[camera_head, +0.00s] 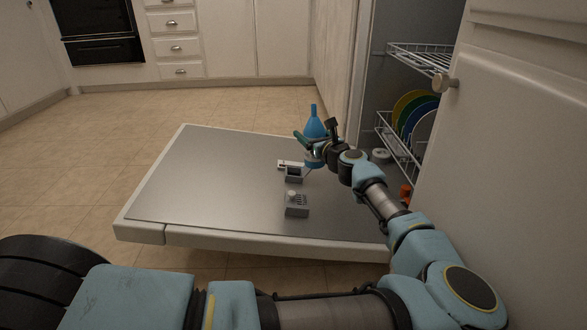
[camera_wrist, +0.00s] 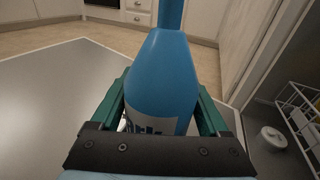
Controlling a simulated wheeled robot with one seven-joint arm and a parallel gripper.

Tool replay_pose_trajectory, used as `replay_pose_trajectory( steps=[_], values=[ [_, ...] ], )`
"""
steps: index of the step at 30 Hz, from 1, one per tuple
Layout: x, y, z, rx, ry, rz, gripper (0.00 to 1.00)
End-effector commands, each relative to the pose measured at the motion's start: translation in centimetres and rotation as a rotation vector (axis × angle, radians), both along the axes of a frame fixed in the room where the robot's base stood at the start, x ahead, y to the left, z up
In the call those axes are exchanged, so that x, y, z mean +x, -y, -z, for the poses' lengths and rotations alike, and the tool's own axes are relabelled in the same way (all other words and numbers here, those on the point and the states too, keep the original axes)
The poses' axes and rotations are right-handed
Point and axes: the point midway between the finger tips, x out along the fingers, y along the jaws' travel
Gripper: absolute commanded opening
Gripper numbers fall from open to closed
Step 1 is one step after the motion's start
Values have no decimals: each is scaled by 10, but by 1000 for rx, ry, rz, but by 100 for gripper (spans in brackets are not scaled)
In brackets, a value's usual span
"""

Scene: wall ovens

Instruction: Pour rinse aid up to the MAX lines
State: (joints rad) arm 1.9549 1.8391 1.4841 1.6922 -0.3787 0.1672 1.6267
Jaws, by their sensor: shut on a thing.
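A blue bottle (camera_head: 314,128) with a narrow neck is held upright above the open dishwasher door (camera_head: 220,170). My gripper (camera_head: 312,146) is shut on it; in the wrist view the bottle (camera_wrist: 165,75) stands between the two green fingers, with part of a white label showing. On the door's inner face is a grey dispenser compartment (camera_head: 293,175), just below the bottle. A second grey unit (camera_head: 297,205) with a round knob and line marks sits nearer to me. Whether any liquid is inside cannot be seen.
Wire racks (camera_head: 415,58) with coloured plates (camera_head: 408,108) are inside the dishwasher at the right. The left part of the door is clear.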

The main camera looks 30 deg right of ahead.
Motion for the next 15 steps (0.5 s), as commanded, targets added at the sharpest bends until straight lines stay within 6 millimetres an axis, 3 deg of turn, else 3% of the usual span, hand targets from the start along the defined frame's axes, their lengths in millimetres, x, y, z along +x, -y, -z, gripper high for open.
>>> replay_pose_trajectory(
  steps=[1,6,15],
  values=[
    [0,1,-7,-11,-22,1,6],
    [0,0,-7,-46,-102,-1,6],
    [1,0,7,-103,-241,0,6]
  ],
)
